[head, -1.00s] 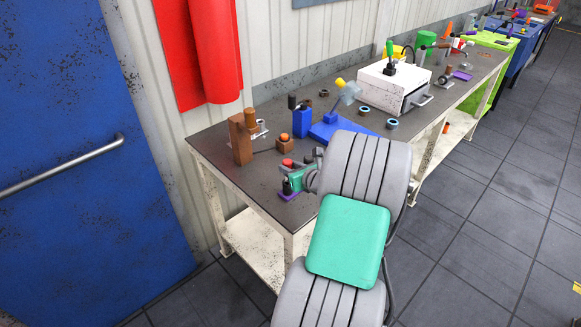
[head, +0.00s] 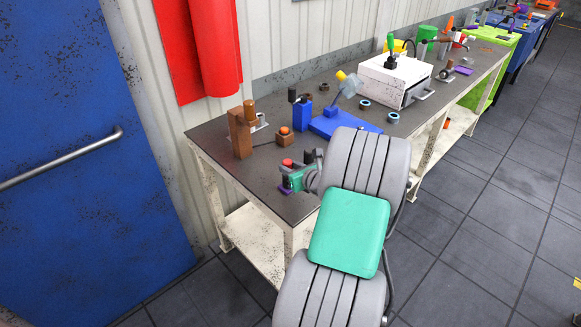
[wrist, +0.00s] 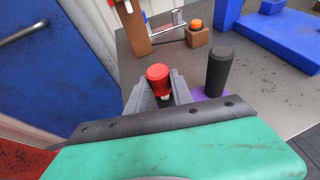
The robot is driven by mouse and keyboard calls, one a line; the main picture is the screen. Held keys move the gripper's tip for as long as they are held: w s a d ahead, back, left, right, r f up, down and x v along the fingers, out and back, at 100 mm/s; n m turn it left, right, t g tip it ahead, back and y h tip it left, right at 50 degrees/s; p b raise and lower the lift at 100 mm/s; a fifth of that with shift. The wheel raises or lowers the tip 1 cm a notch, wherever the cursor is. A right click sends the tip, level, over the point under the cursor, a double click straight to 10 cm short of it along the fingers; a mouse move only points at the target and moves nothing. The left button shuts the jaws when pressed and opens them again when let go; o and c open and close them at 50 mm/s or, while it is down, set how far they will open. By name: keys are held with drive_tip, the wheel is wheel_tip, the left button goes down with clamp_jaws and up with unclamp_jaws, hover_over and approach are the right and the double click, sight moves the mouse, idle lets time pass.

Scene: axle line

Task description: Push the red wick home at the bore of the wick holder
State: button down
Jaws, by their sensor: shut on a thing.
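The red wick (wrist: 158,76) is a short red cylinder standing between the two grey fingers of my gripper (wrist: 160,92) in the wrist view. My gripper is shut on it. In the head view the red wick (head: 287,163) shows as a small red spot at the near left end of the bench, with my gripper (head: 292,175) beside it and partly hidden by my arm. A black cylinder (wrist: 218,72) stands on a purple base (wrist: 200,94), just right of my gripper. I cannot tell whether this is the wick holder; no bore shows.
A brown post block (head: 240,133) and a brown box with an orange button (head: 284,136) stand behind my gripper. A blue press (head: 340,122) stands to the right. The bench top (head: 215,140) is bare at its left end.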

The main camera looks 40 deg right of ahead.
drive_tip(key=shift+f+b, duration=0.55)
drive_tip(key=shift+f, duration=0.5)
drive_tip(key=c, duration=1)
unclamp_jaws()
drive_tip(key=shift+c, duration=0.2)
drive_tip(key=b+v, duration=0.1)
drive_tip(key=v, duration=0.6)
drive_tip(key=shift+s+r, duration=0.2)
drive_tip(key=shift+s, duration=0.15)
